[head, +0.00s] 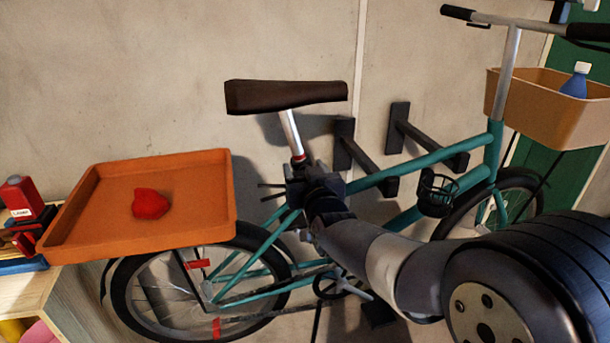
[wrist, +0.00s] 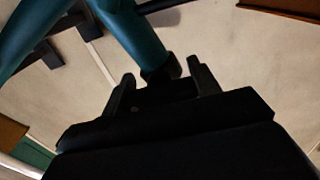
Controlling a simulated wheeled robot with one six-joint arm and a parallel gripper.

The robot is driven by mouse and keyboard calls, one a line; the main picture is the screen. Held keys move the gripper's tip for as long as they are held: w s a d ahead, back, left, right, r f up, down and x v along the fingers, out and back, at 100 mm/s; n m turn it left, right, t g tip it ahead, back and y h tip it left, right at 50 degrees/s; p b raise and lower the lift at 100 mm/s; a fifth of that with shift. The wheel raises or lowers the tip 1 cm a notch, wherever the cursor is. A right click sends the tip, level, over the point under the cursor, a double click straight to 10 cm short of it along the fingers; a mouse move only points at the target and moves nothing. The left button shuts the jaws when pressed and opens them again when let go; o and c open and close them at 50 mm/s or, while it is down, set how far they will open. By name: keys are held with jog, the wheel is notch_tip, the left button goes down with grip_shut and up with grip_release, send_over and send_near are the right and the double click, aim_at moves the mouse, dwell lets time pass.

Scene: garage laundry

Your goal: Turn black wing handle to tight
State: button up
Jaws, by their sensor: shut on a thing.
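The bicycle's teal frame (head: 410,175) stands by the wall. Its brown saddle (head: 286,96) sits on a silver seat post (head: 291,132) with a red band at its base. My gripper (head: 296,184) is at the frame joint just below that band and hides most of it. In the wrist view my gripper (wrist: 160,82) has a finger on each side of a dark piece, the black wing handle (wrist: 163,90), beside the end of a teal tube (wrist: 132,32). It is shut on the handle. The handle's exact angle is too dark to tell.
An orange tray (head: 75,235) with a red lump (head: 150,203) sits over the rear wheel. A tan front basket (head: 538,117) holds a blue bottle (head: 575,82). Black wall brackets (head: 360,155) jut out behind the frame. A wooden bench (head: 25,295) stands at left.

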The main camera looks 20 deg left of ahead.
jog(key=o, duration=1)
jog(key=v, duration=1)
jog(key=shift+s+d+b, duration=0.2)
jog(key=shift+s+b, duration=0.1)
jog(key=shift+s, duration=0.05)
jog(key=shift+w+a, duration=0.1)
jog(key=shift+w, duration=0.05)
jog(key=p+x, duration=0.1)
jog(key=x, duration=0.9)
jog(key=shift+w+a, duration=0.1)
jog(key=shift+w, duration=0.15)
